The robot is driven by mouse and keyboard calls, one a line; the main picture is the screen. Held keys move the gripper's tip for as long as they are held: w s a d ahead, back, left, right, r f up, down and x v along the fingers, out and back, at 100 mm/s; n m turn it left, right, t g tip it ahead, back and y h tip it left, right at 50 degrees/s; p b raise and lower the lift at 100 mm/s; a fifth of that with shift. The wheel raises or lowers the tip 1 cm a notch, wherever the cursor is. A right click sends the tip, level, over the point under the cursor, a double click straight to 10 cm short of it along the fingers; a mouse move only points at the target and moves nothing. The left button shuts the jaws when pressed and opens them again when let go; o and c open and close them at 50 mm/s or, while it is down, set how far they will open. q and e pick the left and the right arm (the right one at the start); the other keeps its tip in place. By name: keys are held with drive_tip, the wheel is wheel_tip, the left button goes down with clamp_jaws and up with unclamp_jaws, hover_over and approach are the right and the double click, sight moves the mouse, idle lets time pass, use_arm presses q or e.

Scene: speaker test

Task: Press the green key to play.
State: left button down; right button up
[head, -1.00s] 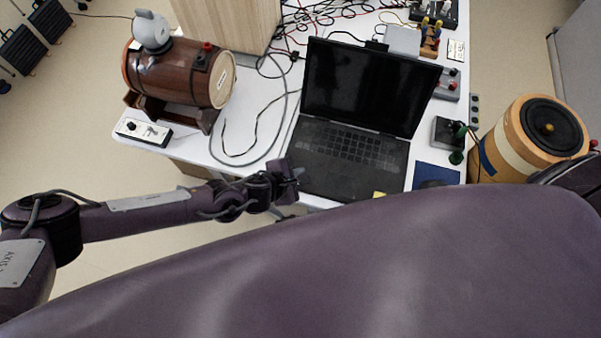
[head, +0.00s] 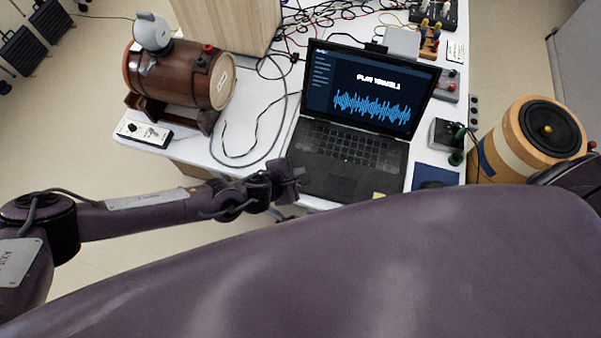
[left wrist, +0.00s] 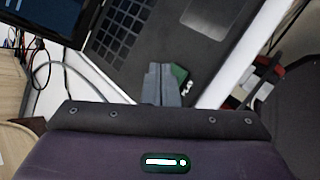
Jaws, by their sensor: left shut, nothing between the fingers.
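The laptop (head: 345,150) stands open on the white table. Its screen (head: 369,88) is lit, with a line of white text starting with "PLAY" and a blue waveform. My left gripper (head: 299,173) is at the laptop's left front corner. In the left wrist view its fingers (left wrist: 162,80) are shut with nothing between them, over the laptop's front part. The green key (left wrist: 182,78) with a white mark shows beside and partly behind the fingertips. I cannot tell whether they touch it. In the head view the green key is hidden. My right gripper is not in view.
A wooden barrel (head: 175,75) on a stand and a white switch box (head: 143,133) are at the left. A loose cable (head: 250,160) lies left of the laptop. A round orange speaker (head: 535,140) stands at the right. Small devices and cables crowd the back.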

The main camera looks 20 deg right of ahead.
use_arm(q)
wheel_tip(320, 180, up, 6)
drive_tip(key=p, duration=0.4)
idle(0.4)
idle(0.5)
